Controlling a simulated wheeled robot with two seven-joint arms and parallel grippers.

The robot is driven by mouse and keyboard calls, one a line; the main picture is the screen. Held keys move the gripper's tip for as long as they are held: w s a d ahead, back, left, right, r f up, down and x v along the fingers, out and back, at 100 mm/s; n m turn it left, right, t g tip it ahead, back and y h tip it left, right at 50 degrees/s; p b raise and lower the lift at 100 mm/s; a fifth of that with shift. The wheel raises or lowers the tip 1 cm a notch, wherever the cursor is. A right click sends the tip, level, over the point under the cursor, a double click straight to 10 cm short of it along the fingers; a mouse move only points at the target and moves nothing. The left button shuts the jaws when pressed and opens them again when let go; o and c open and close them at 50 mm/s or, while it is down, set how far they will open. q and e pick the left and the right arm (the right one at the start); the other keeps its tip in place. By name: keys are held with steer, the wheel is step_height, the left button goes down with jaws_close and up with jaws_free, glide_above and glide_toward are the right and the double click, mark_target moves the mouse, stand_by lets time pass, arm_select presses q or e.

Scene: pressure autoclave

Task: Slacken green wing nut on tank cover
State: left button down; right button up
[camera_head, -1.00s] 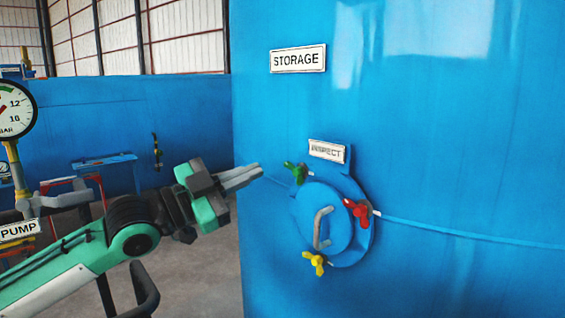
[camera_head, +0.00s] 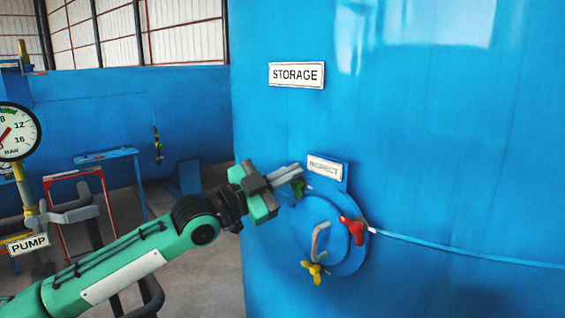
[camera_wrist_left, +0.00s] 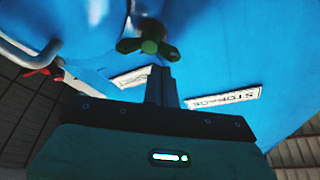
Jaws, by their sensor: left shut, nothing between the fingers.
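The green wing nut (camera_head: 298,188) sits at the upper left of the round blue tank cover (camera_head: 335,262), partly hidden by my fingers in the head view. My left gripper (camera_head: 300,170) is shut and empty, its fingertips just in front of or beside the nut. In the left wrist view the green wing nut (camera_wrist_left: 148,45) shows just beyond the tips of the shut fingers (camera_wrist_left: 160,70). I cannot tell whether they touch. The red wing nut (camera_head: 355,229) and yellow wing nut (camera_head: 315,271) are on the cover's right and bottom. My right gripper is not in view.
The cover has a grey handle (camera_head: 319,243). An INSPECT plate (camera_head: 325,168) is above it and a STORAGE sign (camera_head: 296,75) higher on the blue tank. A pressure gauge (camera_head: 15,132), PUMP sign (camera_head: 28,244) and red frame (camera_head: 62,215) stand at left.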

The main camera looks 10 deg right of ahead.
arm_select(q)
steer(key=shift+w+a+f+p, duration=0.15)
steer(key=shift+w+a+f, duration=0.1)
steer(key=shift+f, duration=0.15)
steer(key=shift+w+a+f+p, duration=0.15)
steer(key=shift+w+f, duration=0.1)
steer(key=shift+f, duration=0.1)
steer(key=shift+a, duration=0.1)
steer(key=shift+w+a+f+n+t+b, duration=0.15)
steer(key=shift+f+n+t+b, duration=0.3)
steer(key=shift+n, duration=0.45)
